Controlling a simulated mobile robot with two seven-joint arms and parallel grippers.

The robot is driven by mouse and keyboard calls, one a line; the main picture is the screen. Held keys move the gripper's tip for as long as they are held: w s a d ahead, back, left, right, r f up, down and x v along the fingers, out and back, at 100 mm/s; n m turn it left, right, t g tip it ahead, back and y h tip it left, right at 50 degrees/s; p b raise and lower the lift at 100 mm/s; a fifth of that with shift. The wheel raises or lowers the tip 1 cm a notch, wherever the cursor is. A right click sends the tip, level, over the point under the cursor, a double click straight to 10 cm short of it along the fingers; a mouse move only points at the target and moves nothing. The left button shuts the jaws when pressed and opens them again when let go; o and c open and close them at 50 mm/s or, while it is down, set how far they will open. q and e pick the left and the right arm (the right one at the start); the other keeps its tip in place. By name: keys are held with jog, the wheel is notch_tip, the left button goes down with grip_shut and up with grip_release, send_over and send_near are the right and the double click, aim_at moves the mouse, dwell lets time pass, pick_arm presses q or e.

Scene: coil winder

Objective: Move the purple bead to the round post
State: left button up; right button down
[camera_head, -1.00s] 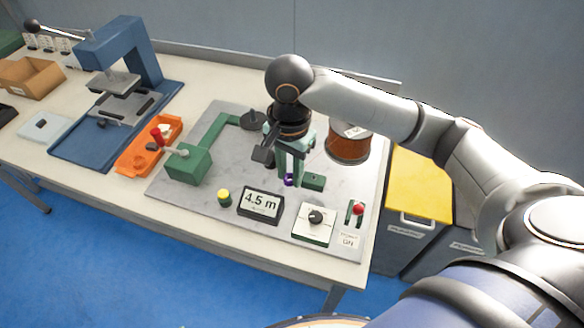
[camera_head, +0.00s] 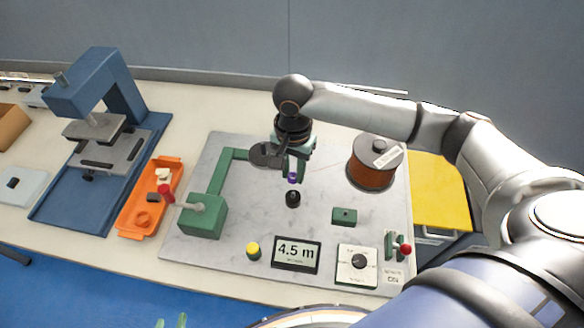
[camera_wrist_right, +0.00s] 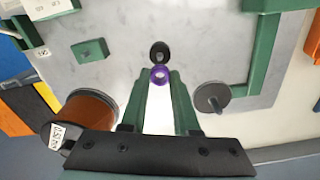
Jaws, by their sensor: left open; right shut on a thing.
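The purple bead (camera_head: 293,178) is between the fingertips of my right gripper (camera_head: 294,173), which is shut on it above the grey board. The bead also shows in the right wrist view (camera_wrist_right: 160,77), between the green fingers. A short black round post (camera_head: 293,199) stands on the board just below the bead in the head view. In the right wrist view the post (camera_wrist_right: 159,52) is right beside the bead; I cannot tell whether they touch. Only the green fingertips of my left gripper (camera_head: 171,322) show at the bottom edge, open and empty, away from the bead.
A copper wire spool (camera_head: 372,170) stands right of my right gripper, with a thin line running towards the bead. A dark disc (camera_head: 265,154) is close on the left. A green block (camera_head: 344,216), meter display (camera_head: 297,254) and crank (camera_head: 202,213) also occupy the grey board (camera_head: 250,200).

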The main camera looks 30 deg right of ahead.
aim_at(293, 193)
jog(key=shift+f, duration=1.2)
notch_tip(293, 193, down, 3)
jog(key=shift+r+b, duration=0.15)
jog(key=shift+b, duration=0.9)
jog(key=shift+f, duration=1.1)
jog(key=c, duration=0.6)
grip_release()
jog(key=shift+r, duration=0.1)
notch_tip(293, 193, up, 12)
jog(key=shift+r+p, duration=0.2)
jog(key=shift+p, duration=0.15)
